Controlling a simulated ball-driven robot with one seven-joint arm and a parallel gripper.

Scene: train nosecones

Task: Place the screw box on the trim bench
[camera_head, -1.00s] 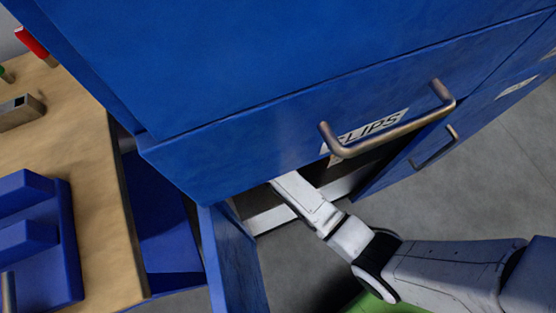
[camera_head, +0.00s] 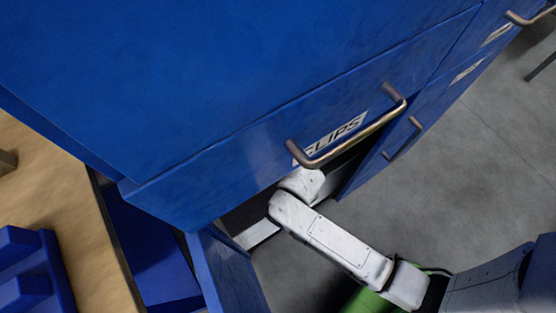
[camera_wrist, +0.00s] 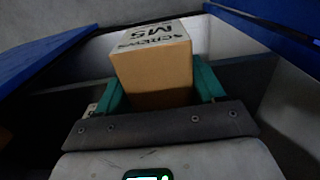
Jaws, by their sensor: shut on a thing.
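The screw box (camera_wrist: 153,72) is a tan cardboard box with a pale top lettered "SCREWS M5". It sits between the two green fingers of my gripper (camera_wrist: 160,84) in the wrist view, and the gripper is shut on it. In the head view my gripper and the box are hidden behind the blue cabinet front, below the "CLIPS" drawer (camera_head: 240,148). A wooden-topped bench (camera_head: 62,190) stands at the left; I cannot tell if it is the trim bench.
The blue cabinet (camera_head: 200,60) fills the upper head view, with metal handles (camera_head: 350,140) sticking out. An open blue door or panel (camera_head: 225,270) stands below it. A blue holder (camera_head: 28,275) sits on the bench.

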